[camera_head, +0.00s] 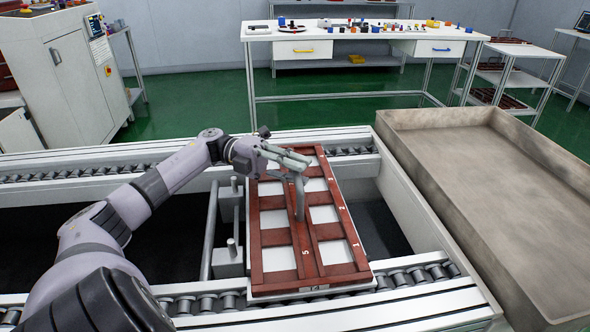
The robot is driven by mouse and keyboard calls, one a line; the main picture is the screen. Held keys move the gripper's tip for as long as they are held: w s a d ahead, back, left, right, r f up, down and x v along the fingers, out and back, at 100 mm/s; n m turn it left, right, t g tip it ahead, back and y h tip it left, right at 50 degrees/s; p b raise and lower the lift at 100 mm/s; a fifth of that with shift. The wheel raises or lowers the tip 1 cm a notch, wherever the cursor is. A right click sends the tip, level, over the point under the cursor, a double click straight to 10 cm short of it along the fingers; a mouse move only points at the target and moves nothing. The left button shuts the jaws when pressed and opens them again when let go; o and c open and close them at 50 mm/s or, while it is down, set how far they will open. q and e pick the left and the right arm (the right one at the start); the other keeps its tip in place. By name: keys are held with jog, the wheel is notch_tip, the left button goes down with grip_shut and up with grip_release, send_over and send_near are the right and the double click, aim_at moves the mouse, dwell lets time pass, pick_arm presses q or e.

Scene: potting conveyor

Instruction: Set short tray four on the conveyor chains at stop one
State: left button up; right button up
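A red-brown short tray (277,237) with white cells lies across the conveyor, its far end at the far chain (350,150) and its near end on the near chain (395,277). A pale mark like an S or 5 shows on its near middle, with small marks along the right rim; I cannot read a four. My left gripper (304,190) is above the tray's far half. Its fingers look spread, one reaching right and one bent down over the middle rib; whether it touches is unclear. I see nothing held in it. My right gripper is out of view.
Upright metal posts (232,247) stand just left of the tray. A large, empty, beige open bin (500,190) adjoins the conveyor on the right. A white workbench (350,33) with small parts and a grey cabinet (75,65) stand behind.

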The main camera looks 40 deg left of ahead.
pick_arm(q)
jog(key=shift+o, duration=0.4)
jog(key=shift+r, duration=0.1)
jog(key=shift+a, duration=0.2)
jog(key=v, duration=0.5)
jog(key=shift+a, duration=0.1)
jog(key=b+v, duration=0.1)
jog(key=v, duration=0.3)
jog(key=shift+s+a, duration=0.1)
jog(key=shift+a, duration=0.1)
jog(key=shift+v, duration=1)
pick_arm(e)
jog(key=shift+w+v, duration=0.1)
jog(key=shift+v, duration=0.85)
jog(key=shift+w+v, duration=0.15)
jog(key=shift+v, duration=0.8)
pick_arm(q)
jog(key=shift+r, duration=0.1)
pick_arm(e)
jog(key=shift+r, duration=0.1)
